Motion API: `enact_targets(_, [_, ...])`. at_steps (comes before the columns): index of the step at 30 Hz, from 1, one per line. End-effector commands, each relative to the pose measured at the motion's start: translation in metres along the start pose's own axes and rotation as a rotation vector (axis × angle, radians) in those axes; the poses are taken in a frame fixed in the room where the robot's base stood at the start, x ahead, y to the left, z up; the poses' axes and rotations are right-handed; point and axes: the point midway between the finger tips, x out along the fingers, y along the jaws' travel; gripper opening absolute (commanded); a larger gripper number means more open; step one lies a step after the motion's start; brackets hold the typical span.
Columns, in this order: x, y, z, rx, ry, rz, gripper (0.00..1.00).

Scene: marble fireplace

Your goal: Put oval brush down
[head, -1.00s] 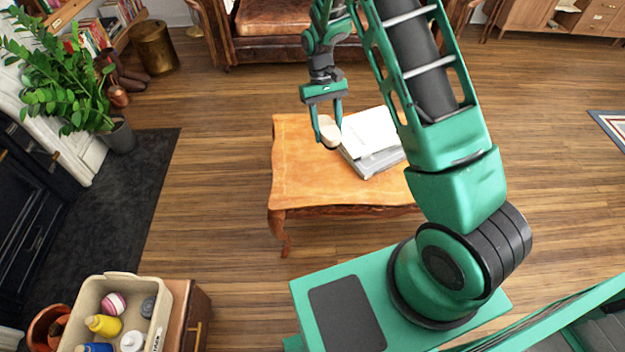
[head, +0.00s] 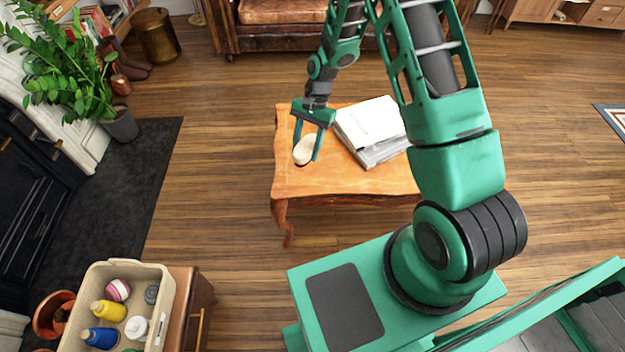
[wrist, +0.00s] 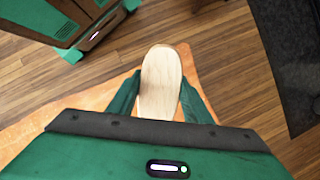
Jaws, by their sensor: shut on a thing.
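The oval brush (head: 304,150) has a pale wooden oval back. My gripper (head: 306,150) is shut on it, with a green finger on each side. In the wrist view the brush (wrist: 161,82) sits between the two fingers, its wooden back towards the camera. In the head view it is over the left part of the wooden coffee table (head: 345,182), at or just above the top; I cannot tell whether it touches. The brush's underside is hidden.
A stack of a white book and grey volumes (head: 371,130) lies on the table right of my gripper. The table's front left is clear. A beige bin (head: 160,300) with bottles and balls stands at lower left. A potted plant (head: 120,125) stands at the left.

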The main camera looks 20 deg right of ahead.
Motion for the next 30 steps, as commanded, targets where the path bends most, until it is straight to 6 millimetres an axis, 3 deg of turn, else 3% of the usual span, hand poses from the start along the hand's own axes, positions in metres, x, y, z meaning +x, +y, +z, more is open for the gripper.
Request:
enact_targets(3, [0.023,-0.008,0.019,0.238,-0.004,-0.097,0.21])
enact_targets(9, [0.048,-0.021,0.048,0.616,-0.003,-0.252,0.21])
enact_targets(18, [0.06,-0.032,0.07,0.912,0.001,-0.377,0.21])
enact_targets(23, [0.062,-0.029,0.063,0.949,0.001,-0.391,0.21])
enact_targets(30, [0.072,-0.008,0.016,0.951,0.001,-0.39,0.21])
